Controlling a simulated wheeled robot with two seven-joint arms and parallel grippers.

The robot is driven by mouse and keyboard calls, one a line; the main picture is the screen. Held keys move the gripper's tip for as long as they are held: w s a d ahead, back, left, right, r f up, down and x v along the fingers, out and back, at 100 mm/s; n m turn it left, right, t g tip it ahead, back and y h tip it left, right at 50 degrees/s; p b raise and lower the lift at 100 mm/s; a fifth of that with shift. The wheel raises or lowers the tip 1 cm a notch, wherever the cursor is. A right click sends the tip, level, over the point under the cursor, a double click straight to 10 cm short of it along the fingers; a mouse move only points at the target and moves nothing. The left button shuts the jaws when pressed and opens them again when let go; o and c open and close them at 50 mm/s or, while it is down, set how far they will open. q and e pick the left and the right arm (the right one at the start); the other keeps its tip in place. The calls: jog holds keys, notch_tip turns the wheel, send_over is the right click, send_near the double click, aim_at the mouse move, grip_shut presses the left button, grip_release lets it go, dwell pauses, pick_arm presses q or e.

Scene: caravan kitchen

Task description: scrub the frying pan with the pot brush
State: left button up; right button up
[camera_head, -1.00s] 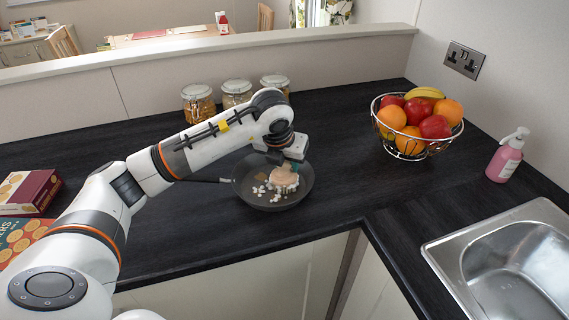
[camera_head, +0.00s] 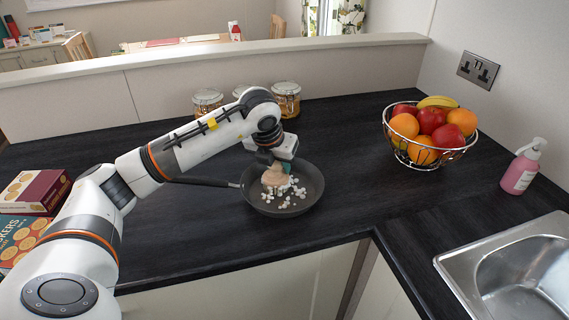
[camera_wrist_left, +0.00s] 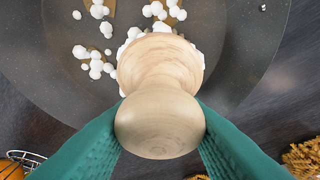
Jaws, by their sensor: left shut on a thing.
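The dark frying pan (camera_head: 313,188) sits on the black worktop, its handle (camera_head: 208,181) pointing left. White foam blobs (camera_head: 297,190) lie in it; the left wrist view also shows brownish patches under some of the foam (camera_wrist_left: 96,66). My left gripper (camera_head: 279,166) is over the pan, shut on the pot brush (camera_head: 274,179). In the left wrist view the brush's turned wooden knob (camera_wrist_left: 160,125) is between my green fingers, with foam around its lower part. Its bristles are mostly hidden there. The right gripper is not in view.
A wire fruit bowl (camera_head: 430,155), a pink soap bottle (camera_head: 522,168) and a steel sink (camera_head: 450,262) are on the right. Glass jars (camera_head: 286,100) stand behind the pan. Boxes (camera_head: 36,190) lie at left. The worktop between pan and bowl is clear.

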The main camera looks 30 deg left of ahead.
aim_at(272, 170)
pick_arm(q)
jog(key=shift+s+d+b, duration=0.1)
jog(key=shift+s+b, duration=0.25)
jog(key=shift+s, duration=1.15)
jog(key=shift+d, duration=0.1)
